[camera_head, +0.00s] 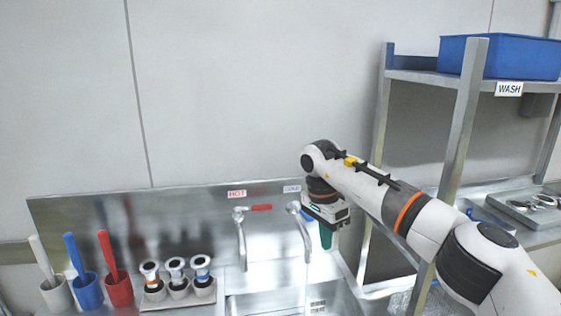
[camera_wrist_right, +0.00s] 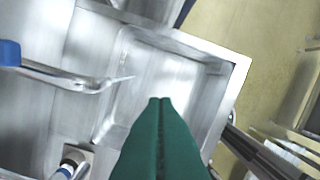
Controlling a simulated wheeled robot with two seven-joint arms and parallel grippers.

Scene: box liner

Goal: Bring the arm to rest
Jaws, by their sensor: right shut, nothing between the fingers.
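My right arm (camera_head: 420,220) reaches in from the right in the head view. My right gripper (camera_head: 326,238) hangs above the right part of the sink, beside the right-hand tap. In the right wrist view its green fingers (camera_wrist_right: 161,104) are shut together with nothing between them. They point toward the sink basin (camera_wrist_right: 185,75). My left gripper is not in view.
Two taps, the left (camera_head: 240,235) and the right (camera_head: 300,225), rise behind the sink (camera_head: 255,303). Several brushes in cups (camera_head: 88,290) stand at the left, with a small rack (camera_head: 178,296) beside them. A metal shelf (camera_head: 462,120) with a blue bin (camera_head: 510,57) stands right.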

